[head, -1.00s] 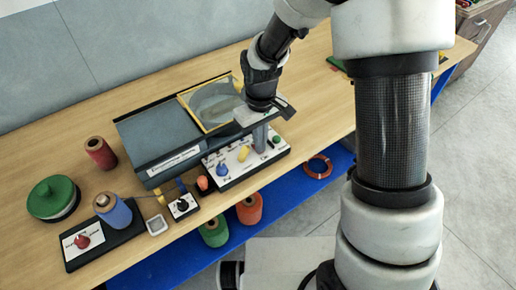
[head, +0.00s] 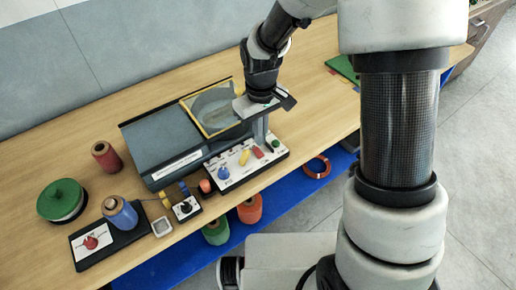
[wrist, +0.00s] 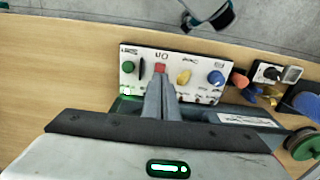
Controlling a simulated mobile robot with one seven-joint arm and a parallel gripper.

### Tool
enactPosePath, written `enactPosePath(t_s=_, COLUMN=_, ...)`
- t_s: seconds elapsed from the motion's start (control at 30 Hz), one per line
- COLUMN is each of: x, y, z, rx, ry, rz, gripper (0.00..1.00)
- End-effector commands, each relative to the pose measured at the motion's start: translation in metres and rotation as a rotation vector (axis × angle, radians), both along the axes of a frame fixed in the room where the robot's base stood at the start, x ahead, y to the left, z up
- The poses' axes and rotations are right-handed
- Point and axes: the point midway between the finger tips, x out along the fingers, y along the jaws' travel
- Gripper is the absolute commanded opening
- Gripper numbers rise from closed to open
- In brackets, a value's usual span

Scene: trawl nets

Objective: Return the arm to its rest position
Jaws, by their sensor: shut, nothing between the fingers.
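My gripper (head: 261,132) is above the white control panel (head: 234,180) on the wooden bench. Its fingers are shut with nothing between them. In the wrist view my shut gripper (wrist: 161,82) points towards the panel (wrist: 206,62), with the tips by the red control (wrist: 160,68). The panel carries a blue knob (head: 223,173), a yellow knob (head: 245,157), a red control (head: 258,152) and a green button (head: 276,143). I cannot tell how large the gap between the fingertips and panel is.
Behind the panel stands a grey machine (head: 150,140) with a yellow-framed window (head: 213,107). Spools in red (head: 106,156) and blue (head: 120,212) and a green-lidded round container (head: 62,200) stand at the left. The bench surface (head: 320,100) right of the machine is mostly clear.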

Motion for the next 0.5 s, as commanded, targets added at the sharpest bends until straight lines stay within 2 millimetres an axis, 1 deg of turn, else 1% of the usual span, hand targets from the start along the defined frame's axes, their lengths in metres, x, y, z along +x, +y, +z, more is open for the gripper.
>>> enactPosePath(t_s=0.03, x=0.0003, y=0.0001, z=0.0075, rx=0.001, ry=-0.001, rz=0.0, gripper=0.0)
enactPosePath(t_s=0.17, x=0.0002, y=0.0001, z=0.015, rx=0.001, ry=-0.001, rz=0.0, gripper=0.0)
enactPosePath(t_s=0.5, x=-0.0001, y=0.0001, z=0.0147, rx=0.0, ry=0.0, rz=0.0, gripper=0.0)
